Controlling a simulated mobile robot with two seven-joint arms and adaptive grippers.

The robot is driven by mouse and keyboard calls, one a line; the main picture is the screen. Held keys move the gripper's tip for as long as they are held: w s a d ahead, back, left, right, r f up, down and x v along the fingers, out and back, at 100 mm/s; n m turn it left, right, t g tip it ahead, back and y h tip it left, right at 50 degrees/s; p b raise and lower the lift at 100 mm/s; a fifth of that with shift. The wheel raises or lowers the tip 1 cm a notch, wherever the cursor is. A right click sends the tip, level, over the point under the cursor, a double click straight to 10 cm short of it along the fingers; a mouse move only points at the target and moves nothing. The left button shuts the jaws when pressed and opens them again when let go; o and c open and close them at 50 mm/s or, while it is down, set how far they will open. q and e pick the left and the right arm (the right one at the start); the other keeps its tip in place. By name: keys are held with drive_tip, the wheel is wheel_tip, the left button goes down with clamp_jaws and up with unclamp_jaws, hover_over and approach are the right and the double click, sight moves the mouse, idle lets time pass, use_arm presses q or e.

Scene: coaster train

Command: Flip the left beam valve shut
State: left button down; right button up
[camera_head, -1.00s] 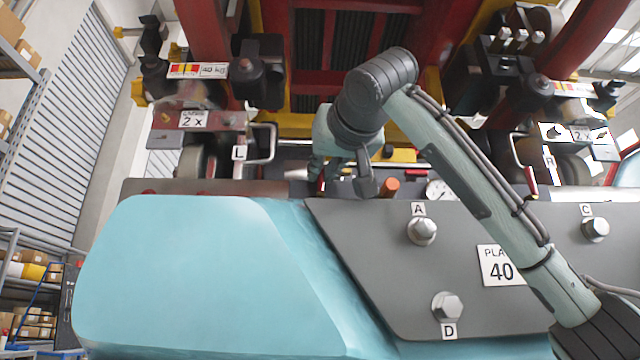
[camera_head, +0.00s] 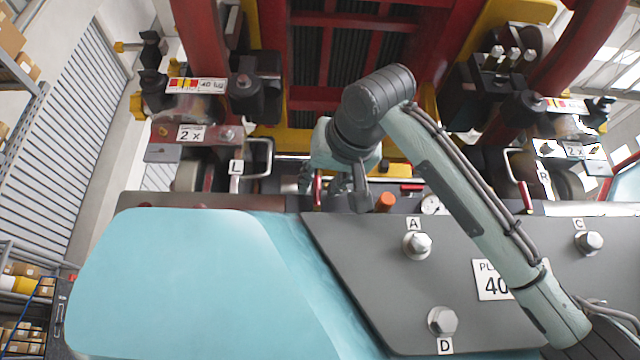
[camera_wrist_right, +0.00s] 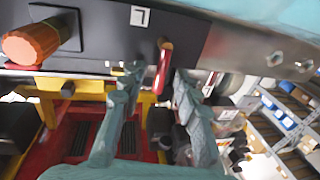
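The left beam valve shows as a small red lever (camera_wrist_right: 163,68) in the right wrist view, hanging from a dark panel beside a white letter tag (camera_wrist_right: 140,16). The tag looks like an upside-down L. My right gripper (camera_wrist_right: 158,97) is open, with one teal finger on each side of the lever. I cannot tell whether either finger touches it. In the head view my right gripper (camera_head: 335,190) reaches down behind the grey plate's far edge, and the red lever (camera_head: 317,190) shows between its fingers. My left gripper is not in view.
An orange knob (camera_head: 386,202) and a round gauge (camera_head: 430,205) sit just right of the gripper. The grey plate (camera_head: 375,270) with bolts and the teal cover (camera_head: 190,280) fill the foreground. A metal bracket (camera_head: 262,158) stands to the left.

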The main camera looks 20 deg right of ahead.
drive_tip(key=s+a, duration=0.1)
drive_tip(key=s, duration=1)
drive_tip(key=shift+s+f, duration=0.3)
drive_tip(key=shift+s, duration=0.05)
